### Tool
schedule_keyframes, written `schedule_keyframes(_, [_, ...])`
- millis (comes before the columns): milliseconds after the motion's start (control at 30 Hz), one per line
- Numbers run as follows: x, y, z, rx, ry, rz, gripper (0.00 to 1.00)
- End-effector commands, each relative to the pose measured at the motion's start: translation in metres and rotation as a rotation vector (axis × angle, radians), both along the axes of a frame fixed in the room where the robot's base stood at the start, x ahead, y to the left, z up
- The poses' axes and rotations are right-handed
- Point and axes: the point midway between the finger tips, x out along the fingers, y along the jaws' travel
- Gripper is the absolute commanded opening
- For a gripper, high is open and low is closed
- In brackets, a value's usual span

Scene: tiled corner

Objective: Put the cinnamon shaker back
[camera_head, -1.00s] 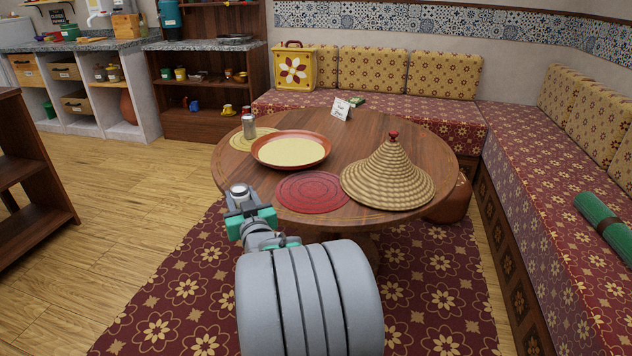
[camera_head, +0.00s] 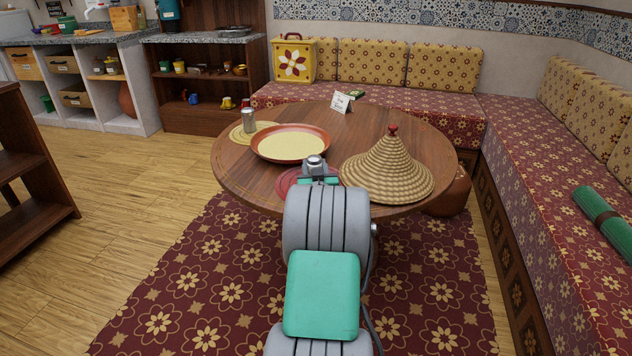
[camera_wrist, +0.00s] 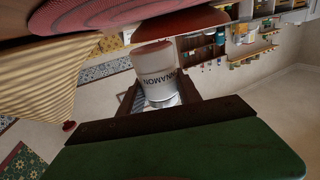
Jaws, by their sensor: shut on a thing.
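The cinnamon shaker (camera_wrist: 158,72) is a pale cylinder with a grey metal end and dark "CINNAMON" lettering. It is between the fingers of my gripper (camera_wrist: 160,98), which is shut on it. In the head view only the shaker's metal top (camera_head: 315,162) shows above my gripper (camera_head: 318,178). My gripper appears over the red round mat (camera_head: 287,184) at the near side of the round wooden table (camera_head: 240,180). My arm hides much of that mat. How high the shaker is above it I cannot tell.
A wide dish (camera_head: 290,157) stands just beyond my gripper. A woven cone lid (camera_head: 390,170) stands close on the right. A metal-bodied shaker (camera_head: 249,120) stands on a yellow mat (camera_head: 238,133) at the back left. A white card (camera_head: 341,103) stands at the back.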

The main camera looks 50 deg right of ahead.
Motion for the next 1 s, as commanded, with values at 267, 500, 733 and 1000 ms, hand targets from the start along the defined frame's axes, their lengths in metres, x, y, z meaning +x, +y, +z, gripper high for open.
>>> schedule_keyframes(267, [0.000,-0.008,-0.039,0.000,0.000,0.000,0.00])
schedule_keyframes(500, [0.000,-0.008,-0.038,-0.002,-0.002,0.000,0.00])
schedule_keyframes(733, [0.000,-0.008,-0.041,-0.001,-0.001,0.000,0.49])
schedule_keyframes(1000, [0.000,-0.008,-0.041,-0.001,-0.001,0.000,0.62])
